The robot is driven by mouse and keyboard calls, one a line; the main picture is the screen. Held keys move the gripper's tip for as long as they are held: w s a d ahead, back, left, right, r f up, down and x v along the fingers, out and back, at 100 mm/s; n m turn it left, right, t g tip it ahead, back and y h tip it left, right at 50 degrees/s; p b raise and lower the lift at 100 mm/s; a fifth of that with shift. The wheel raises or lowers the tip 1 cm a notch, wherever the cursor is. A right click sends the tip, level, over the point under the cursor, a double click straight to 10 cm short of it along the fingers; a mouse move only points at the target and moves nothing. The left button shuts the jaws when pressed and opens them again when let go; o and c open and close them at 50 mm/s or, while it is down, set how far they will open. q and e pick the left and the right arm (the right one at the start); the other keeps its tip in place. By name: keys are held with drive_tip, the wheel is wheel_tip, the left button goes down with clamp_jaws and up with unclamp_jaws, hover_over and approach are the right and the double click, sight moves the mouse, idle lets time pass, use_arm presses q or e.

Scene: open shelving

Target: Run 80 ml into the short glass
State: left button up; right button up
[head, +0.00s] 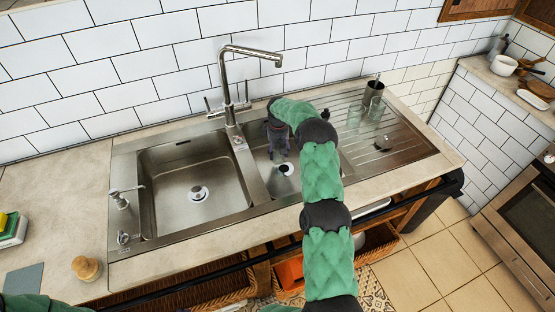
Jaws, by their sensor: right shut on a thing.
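The chrome tap (236,85) stands behind the sink with its spout arching to the right, and no water shows at it. My right gripper (279,150) points down over the small middle basin (262,163), right of the large basin. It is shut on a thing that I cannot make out. A small clear glass (376,107) stands on the ribbed drainboard, in front of a metal cup; I cannot tell if it is the short glass. My left gripper is out of view; only a bit of my left arm shows at the bottom left.
The large basin (190,175) is empty. A metal cup (373,90) stands on the drainboard (400,135). A soap pump (120,199), a wooden-topped brush (85,267) and a sponge (8,222) are at the left. The left counter (55,195) has free room.

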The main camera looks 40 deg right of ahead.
sight(278, 157)
drive_tip(key=shift+f+b, duration=0.45)
drive_tip(key=shift+f, duration=1.4)
drive_tip(key=shift+f, duration=0.1)
drive_tip(key=shift+f, duration=0.15)
drive_tip(key=o, duration=1.4)
